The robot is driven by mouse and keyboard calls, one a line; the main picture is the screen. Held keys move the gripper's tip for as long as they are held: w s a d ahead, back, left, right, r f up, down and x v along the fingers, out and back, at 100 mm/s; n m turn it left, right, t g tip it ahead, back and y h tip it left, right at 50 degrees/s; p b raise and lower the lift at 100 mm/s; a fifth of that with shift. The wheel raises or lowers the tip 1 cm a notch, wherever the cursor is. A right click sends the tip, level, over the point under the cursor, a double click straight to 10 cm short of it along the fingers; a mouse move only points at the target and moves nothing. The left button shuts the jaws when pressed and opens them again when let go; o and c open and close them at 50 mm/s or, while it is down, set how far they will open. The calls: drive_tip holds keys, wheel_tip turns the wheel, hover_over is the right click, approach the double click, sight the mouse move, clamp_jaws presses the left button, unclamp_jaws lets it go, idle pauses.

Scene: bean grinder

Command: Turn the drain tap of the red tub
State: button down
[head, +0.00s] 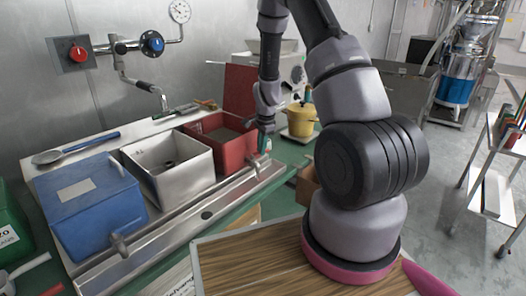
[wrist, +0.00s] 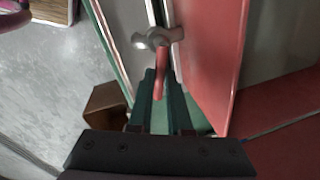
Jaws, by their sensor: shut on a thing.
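The red tub (head: 232,152) stands at the right end of the row of tubs, and its red wall (wrist: 212,55) fills the right of the wrist view. Its drain tap (head: 255,164) sticks out low at the front. In the wrist view the tap has a grey metal body (wrist: 152,39) and a red lever (wrist: 161,72). My gripper (head: 264,146) is beside the tub's front right corner. In the wrist view its green fingers (wrist: 162,88) are shut on the red lever, one on each side. The lever's end is partly hidden between the fingers.
A steel tub (head: 185,180) and a blue lidded tub (head: 85,215) with its own tap (head: 119,243) stand to the left. A yellow pot (head: 301,119) is behind on the right. A brown box (wrist: 105,108) lies near my gripper. A wooden board (head: 250,262) is in front.

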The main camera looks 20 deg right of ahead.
drive_tip(key=m, duration=0.2)
drive_tip(key=s+m+h, duration=0.1)
drive_tip(key=m, duration=0.1)
drive_tip(key=s+m, duration=0.1)
drive_tip(key=m, duration=0.2)
drive_tip(key=shift+s+a, duration=0.15)
drive_tip(key=shift+a, duration=0.25)
drive_tip(key=m, duration=0.2)
drive_tip(key=m+h, duration=0.1)
drive_tip(key=shift+s+a+m+g, duration=0.3)
drive_tip(key=shift+s+a+m, duration=0.05)
drive_tip(key=shift+s+m, duration=0.05)
drive_tip(key=shift+s+a+m, duration=0.15)
drive_tip(key=shift+a+m, duration=0.1)
drive_tip(key=shift+m, duration=0.65)
drive_tip(key=shift+s+a+m, duration=0.15)
drive_tip(key=shift+a+m, duration=0.05)
drive_tip(key=shift+m, duration=0.7)
drive_tip(key=shift+g, duration=0.3)
drive_tip(key=c, duration=0.8)
unclamp_jaws()
drive_tip(key=shift+c, duration=0.2)
wheel_tip(320, 180, up, 11)
drive_tip(key=s+a, duration=0.1)
drive_tip(key=a, duration=0.1)
drive_tip(key=shift+f, duration=0.2)
